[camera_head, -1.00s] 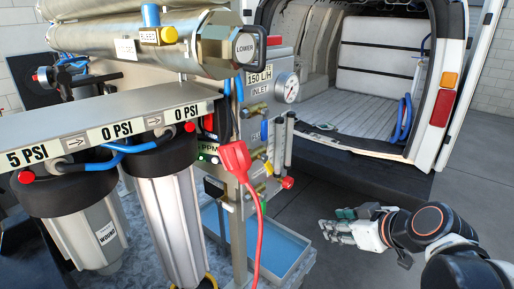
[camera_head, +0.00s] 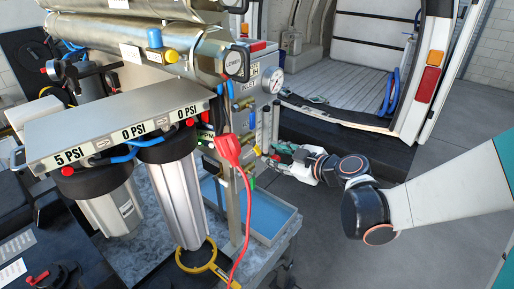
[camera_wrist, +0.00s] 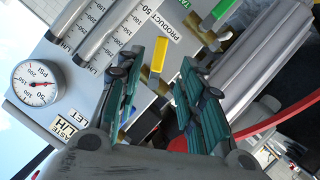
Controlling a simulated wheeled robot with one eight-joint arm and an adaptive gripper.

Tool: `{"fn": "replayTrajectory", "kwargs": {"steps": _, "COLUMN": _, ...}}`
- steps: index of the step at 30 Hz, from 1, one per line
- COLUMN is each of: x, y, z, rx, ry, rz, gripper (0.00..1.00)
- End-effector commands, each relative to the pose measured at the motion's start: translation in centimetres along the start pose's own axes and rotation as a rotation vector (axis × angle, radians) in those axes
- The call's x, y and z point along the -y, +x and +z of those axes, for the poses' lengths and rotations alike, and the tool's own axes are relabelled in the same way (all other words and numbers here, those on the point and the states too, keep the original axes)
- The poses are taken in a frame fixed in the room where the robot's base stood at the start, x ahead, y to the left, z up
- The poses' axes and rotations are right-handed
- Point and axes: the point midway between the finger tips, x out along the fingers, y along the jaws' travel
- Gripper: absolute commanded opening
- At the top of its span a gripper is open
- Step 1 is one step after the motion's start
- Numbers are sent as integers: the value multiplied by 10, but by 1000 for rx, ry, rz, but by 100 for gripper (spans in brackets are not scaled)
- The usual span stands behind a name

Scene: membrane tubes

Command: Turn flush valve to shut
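No readable flush label shows, so I cannot tell which valve is the flush valve. On the panel, a yellow valve handle (camera_wrist: 158,54) shows between my fingers in the wrist view, and a green handle (camera_wrist: 224,9) is further up. In the head view a yellow handle (camera_head: 255,151) and a green one (camera_head: 252,182) sit low on the panel's right side. My gripper (camera_wrist: 160,62), with teal fingers, is open and appears empty. In the head view my gripper (camera_head: 277,158) is beside the panel's lower right edge. I cannot tell whether it touches anything.
A round pressure gauge (camera_wrist: 36,83) and clear flow tubes are on the panel. A red plug (camera_head: 229,148) with a hanging red cable is left of my gripper. A blue tray (camera_head: 268,217) lies below. The open van (camera_head: 345,105) stands behind; floor to the right is clear.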

Motion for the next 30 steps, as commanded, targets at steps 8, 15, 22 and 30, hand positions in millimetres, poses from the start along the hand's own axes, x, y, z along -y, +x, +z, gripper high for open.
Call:
{"fn": "replayTrajectory", "kwargs": {"steps": 8, "x": 0, "y": 50, "z": -1, "rx": -1, "ry": 0, "rz": -3, "gripper": 35}}
{"fn": "replayTrajectory", "kwargs": {"steps": 15, "x": 0, "y": 81, "z": -1, "rx": 0, "ry": 1, "rz": -1, "gripper": 35}}
{"fn": "replayTrajectory", "kwargs": {"steps": 22, "x": 0, "y": 93, "z": 0, "rx": 1, "ry": 0, "rz": 0, "gripper": 35}}
{"fn": "replayTrajectory", "kwargs": {"steps": 30, "x": 0, "y": 94, "z": 0, "rx": 1, "ry": 0, "rz": 0, "gripper": 33}}
